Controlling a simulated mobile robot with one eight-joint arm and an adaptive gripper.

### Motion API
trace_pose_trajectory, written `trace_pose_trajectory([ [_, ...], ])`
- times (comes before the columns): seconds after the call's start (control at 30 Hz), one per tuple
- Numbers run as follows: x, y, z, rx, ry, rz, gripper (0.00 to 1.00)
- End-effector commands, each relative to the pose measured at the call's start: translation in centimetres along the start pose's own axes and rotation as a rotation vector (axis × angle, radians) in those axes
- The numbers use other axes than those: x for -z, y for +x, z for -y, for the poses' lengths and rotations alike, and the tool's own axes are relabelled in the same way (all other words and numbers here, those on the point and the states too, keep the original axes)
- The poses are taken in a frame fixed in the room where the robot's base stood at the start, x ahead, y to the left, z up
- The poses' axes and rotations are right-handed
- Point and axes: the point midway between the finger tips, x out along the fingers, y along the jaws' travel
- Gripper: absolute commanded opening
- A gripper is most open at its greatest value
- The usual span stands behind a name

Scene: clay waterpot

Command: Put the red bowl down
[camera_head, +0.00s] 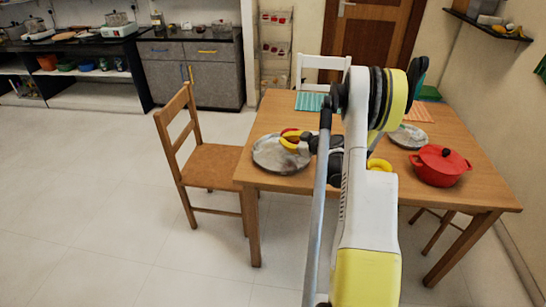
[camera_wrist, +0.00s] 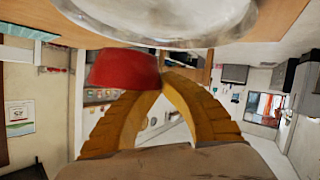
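The small red bowl (camera_head: 289,131) is at the large grey-white plate (camera_head: 280,156) near the table's left edge. My gripper (camera_head: 293,140) has yellow fingers and is partly hidden by my wrist in the head view. In the wrist view, which is upside down, the red bowl (camera_wrist: 124,70) sits at the fingertips (camera_wrist: 160,76), which come together at its rim. The bowl looks upright, its base towards the plate (camera_wrist: 165,25). I cannot tell whether the base touches the plate.
The wooden table (camera_head: 262,178) also bears a red lidded pot (camera_head: 440,165) at the right, a second plate (camera_head: 408,136) and a green striped mat (camera_head: 311,101). A wooden chair (camera_head: 208,163) stands close at the left. My arm hides the table's middle.

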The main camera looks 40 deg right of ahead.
Motion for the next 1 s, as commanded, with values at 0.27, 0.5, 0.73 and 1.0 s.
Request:
trace_pose_trajectory([
  [0.27, -0.3, 3.5, 2.7, 0.000, -0.001, 0.000, 0.00],
  [0.5, -2.9, 4.7, 3.6, 0.000, -0.001, 0.000, 0.00],
  [0.73, -3.8, 5.0, 3.9, 0.000, 0.000, 0.000, 0.00],
  [1.0, -4.0, 5.0, 4.0, 0.000, 0.000, 0.000, 0.15],
])
